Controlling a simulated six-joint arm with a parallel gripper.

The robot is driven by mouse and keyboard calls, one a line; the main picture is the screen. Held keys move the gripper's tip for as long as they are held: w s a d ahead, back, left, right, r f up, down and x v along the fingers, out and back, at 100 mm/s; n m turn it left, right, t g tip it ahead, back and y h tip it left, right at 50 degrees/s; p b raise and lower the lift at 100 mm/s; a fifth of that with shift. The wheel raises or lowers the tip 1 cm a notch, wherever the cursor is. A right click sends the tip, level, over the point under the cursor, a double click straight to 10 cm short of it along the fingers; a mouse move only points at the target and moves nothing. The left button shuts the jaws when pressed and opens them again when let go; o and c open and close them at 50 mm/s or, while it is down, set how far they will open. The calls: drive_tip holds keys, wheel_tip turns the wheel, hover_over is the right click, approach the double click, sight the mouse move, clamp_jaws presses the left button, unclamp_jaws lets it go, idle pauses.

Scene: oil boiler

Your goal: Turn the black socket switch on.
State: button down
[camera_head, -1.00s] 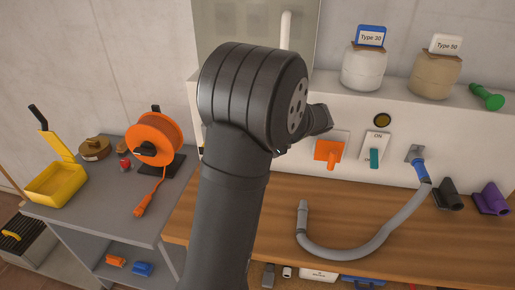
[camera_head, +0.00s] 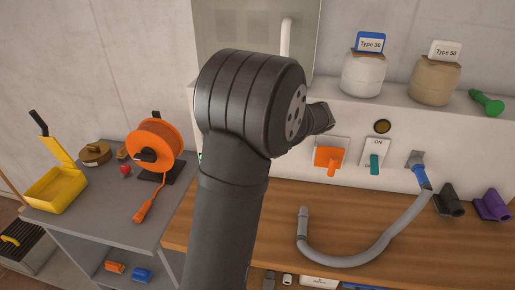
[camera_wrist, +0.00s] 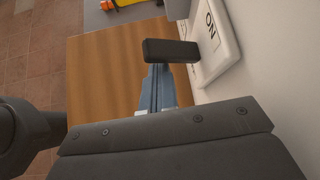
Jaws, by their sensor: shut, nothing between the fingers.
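In the wrist view, a black switch lever (camera_wrist: 170,51) juts out from a white wall plate (camera_wrist: 217,38) marked ON. My gripper (camera_wrist: 157,76) is shut and empty, its blue-grey fingers pointing at the lever from below in the picture. The fingertips are at or just under the lever's lower edge; I cannot tell whether they touch it. In the head view, my arm hides the gripper, the black switch and its plate.
Right of my arm in the head view are an orange switch (camera_head: 328,158), a teal switch (camera_head: 374,165) and a blue-ended grey hose (camera_head: 390,235). A grey bench on the left holds an orange cable reel (camera_head: 155,141) and a yellow tray (camera_head: 57,190).

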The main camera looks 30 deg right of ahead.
drive_tip(key=shift+r, duration=0.25)
drive_tip(key=v, duration=1.7)
drive_tip(key=shift+s+d+f, duration=0.1)
drive_tip(key=w+a+f+n+t+h, duration=0.1)
drive_tip(key=w+a+f, duration=0.3)
drive_tip(key=f, duration=0.5)
drive_tip(key=shift+a+f+n+t+h, duration=0.3)
drive_tip(key=shift+a+n+t, duration=0.1)
drive_tip(key=shift+t, duration=0.1)
